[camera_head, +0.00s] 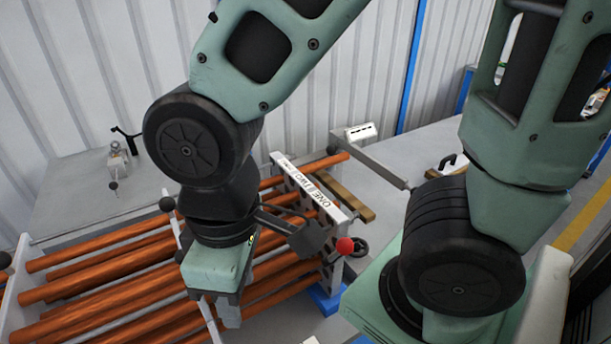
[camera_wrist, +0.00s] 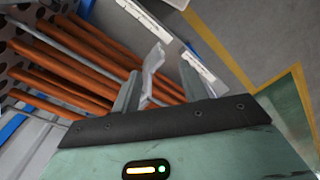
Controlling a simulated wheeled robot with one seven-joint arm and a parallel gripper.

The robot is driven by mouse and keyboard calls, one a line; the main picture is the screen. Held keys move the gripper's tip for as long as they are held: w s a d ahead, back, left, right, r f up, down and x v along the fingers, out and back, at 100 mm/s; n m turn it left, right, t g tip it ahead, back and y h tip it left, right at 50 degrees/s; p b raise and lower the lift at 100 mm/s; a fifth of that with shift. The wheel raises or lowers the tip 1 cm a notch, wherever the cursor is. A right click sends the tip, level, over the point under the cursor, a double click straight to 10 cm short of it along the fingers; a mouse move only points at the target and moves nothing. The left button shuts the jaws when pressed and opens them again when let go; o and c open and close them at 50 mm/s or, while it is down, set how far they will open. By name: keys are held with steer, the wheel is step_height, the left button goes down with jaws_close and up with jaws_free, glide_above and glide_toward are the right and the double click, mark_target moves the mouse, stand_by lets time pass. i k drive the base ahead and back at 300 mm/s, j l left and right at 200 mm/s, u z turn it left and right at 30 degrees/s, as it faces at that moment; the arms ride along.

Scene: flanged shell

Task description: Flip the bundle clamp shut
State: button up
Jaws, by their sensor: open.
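The tube bundle is a row of orange tubes (camera_head: 95,262) at the lower left, ending at a pale perforated plate (camera_head: 300,185) marked "ONE TWO". A thin pale bar with a black knob (camera_head: 167,204) crosses the tubes. It may be the bundle clamp, but my arm hides part of it. My gripper (camera_head: 228,312) points down over the bundle, open. In the wrist view a pale metal piece (camera_wrist: 152,74) shows between the fingers (camera_wrist: 162,90). I cannot tell whether they touch it. The orange tubes (camera_wrist: 80,60) lie to their left.
A red ball knob (camera_head: 345,245) stands at the plate's right side, close to my arm. A small fixture with a black handle (camera_head: 118,155) stands on the grey bench (camera_head: 70,195). A white box (camera_head: 360,131) is near the corrugated wall. Yellow-lined floor (camera_wrist: 215,40) lies to the right.

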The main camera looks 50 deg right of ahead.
mark_target(345, 246)
steer(key=k+l, duration=0.15)
steer(key=l, duration=0.2)
steer(key=k+l+u, duration=0.1)
steer(key=l, duration=0.3)
steer(key=k+l, duration=0.15)
steer(key=l, duration=0.2)
steer(key=k+l+u, duration=0.1)
steer(key=l, duration=0.25)
steer(key=k, duration=0.05)
